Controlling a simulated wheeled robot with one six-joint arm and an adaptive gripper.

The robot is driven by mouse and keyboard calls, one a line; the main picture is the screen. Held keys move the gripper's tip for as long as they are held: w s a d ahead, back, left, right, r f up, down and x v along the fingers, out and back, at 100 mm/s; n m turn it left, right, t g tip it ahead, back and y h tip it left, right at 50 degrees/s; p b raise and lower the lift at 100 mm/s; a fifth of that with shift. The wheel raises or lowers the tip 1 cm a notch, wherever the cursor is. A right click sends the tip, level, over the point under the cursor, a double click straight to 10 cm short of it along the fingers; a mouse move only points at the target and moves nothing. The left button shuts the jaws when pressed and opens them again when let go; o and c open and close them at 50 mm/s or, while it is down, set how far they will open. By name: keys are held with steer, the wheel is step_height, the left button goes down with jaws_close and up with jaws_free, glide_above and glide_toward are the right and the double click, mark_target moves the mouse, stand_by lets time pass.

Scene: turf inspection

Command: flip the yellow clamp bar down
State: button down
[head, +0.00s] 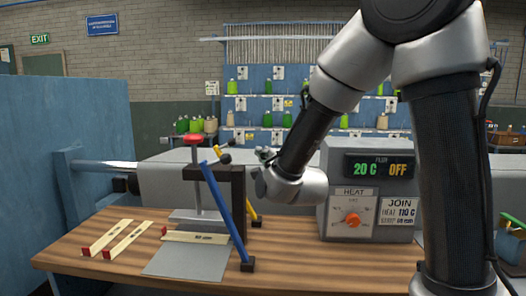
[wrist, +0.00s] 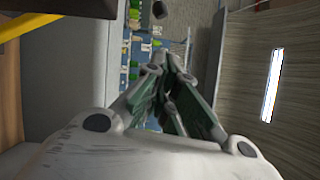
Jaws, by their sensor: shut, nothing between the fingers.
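The yellow clamp bar (head: 251,213) shows in the head view as a short low piece behind the dark press frame (head: 238,190). A yellow tip (head: 216,149) shows above the frame, so the bar seems raised and tilted, its middle hidden. A yellow bar (wrist: 32,27) also crosses the upper left of the wrist view. A blue bar (head: 224,208) leans in front of the frame. My gripper (head: 266,154) is right of the frame's top, apart from the yellow tip. In the wrist view my gripper (wrist: 172,66) is shut and empty.
A red-knobbed press (head: 193,139) stands over a metal plate (head: 188,261) and a pale strip (head: 195,237). More strips (head: 128,240) lie at left. A grey heater box (head: 367,190), reading 20 C and OFF, stands at right. The wooden bench (head: 300,265) is clear at front centre.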

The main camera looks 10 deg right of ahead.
step_height(320, 180, up, 6)
steer(key=w+d+n+g+y, duration=0.1)
steer(key=n+g, duration=0.2)
steer(key=n, duration=0.3)
steer(key=shift+w+d+f+n+g, duration=0.15)
steer(key=shift+w+d+n+g, duration=0.15)
steer(key=shift+d, duration=0.05)
steer(key=s+a+x, duration=0.1)
steer(key=a+x, duration=0.2)
steer(key=x, duration=0.9)
steer(key=shift+w+f, duration=0.4)
steer(key=shift+w, duration=0.05)
steer(key=shift+a, duration=0.1)
